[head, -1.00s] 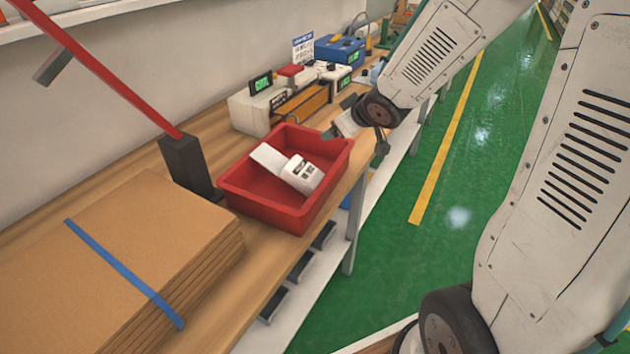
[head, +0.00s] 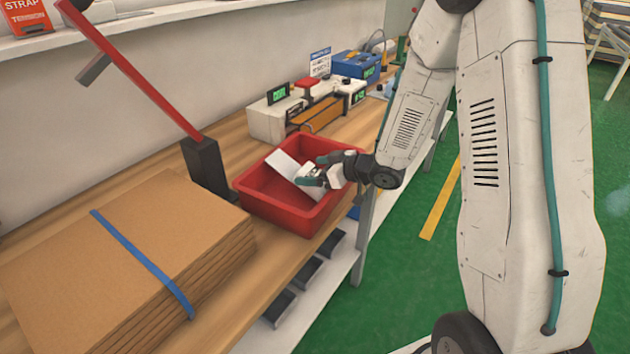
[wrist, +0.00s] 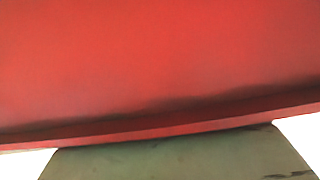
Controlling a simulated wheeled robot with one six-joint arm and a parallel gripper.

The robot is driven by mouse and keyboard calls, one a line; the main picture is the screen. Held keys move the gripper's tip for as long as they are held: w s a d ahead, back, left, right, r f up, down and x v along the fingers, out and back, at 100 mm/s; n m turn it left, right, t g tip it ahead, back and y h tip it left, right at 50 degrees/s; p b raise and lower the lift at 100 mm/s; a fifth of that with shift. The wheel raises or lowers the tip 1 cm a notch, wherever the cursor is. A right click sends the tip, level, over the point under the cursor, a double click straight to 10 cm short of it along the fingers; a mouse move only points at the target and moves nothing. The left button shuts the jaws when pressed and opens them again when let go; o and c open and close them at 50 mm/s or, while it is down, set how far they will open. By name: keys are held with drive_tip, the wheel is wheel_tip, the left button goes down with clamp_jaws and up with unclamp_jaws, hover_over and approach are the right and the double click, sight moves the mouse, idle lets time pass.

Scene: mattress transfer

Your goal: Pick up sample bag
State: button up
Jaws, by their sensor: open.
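The white sample bag (head: 283,163) lies in the red tray (head: 262,210) on the wooden bench. Its flat white end shows at the left; its other end is partly hidden by my gripper. My gripper (head: 314,172) is open and reaches over the tray's right rim, its fingers at that end of the bag. I cannot tell whether they touch it. In the wrist view the tray's red surface (wrist: 160,60) fills most of the picture, with a grey-green finger part below it. The bag is not clearly seen there.
A stack of brown cardboard with a blue strap (head: 140,260) lies left of the tray. A dark post with a slanted red arm (head: 205,165) stands close behind it. Bench devices (head: 290,118) sit beyond the tray. Green floor lies to the right.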

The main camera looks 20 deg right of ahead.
drive_tip(key=x, duration=0.2)
drive_tip(key=shift+w+a+f, duration=0.15)
drive_tip(key=shift+w+a, duration=0.1)
drive_tip(key=c, duration=1.2)
